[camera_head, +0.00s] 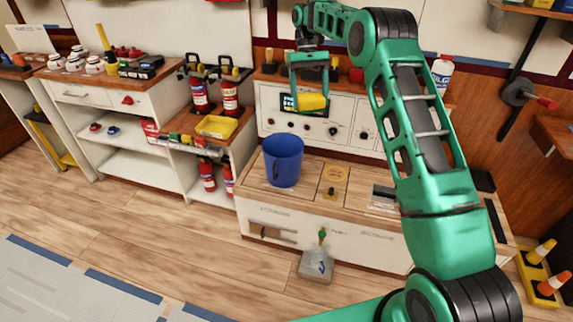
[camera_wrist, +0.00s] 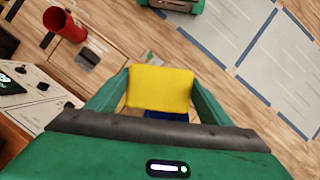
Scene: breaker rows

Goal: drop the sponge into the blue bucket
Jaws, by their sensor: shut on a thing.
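The yellow sponge (camera_head: 308,103) is held between the fingers of my gripper (camera_head: 308,94), raised above the long wooden counter. In the wrist view the sponge (camera_wrist: 160,88) fills the gap between the two green fingers (camera_wrist: 160,95). The blue bucket (camera_head: 283,163) stands upright on the counter, below the gripper and slightly left of it in the head view. In the wrist view a strip of the blue bucket (camera_wrist: 166,115) shows just below the sponge, and the sponge and gripper hide the rest of it.
A white panel with knobs (camera_head: 347,136) stands behind the counter (camera_head: 335,205). A yellow tray (camera_head: 217,127) and fire extinguishers (camera_head: 229,98) are to the left. A red cylinder (camera_wrist: 66,25) shows in the wrist view. Floor in front is mostly clear.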

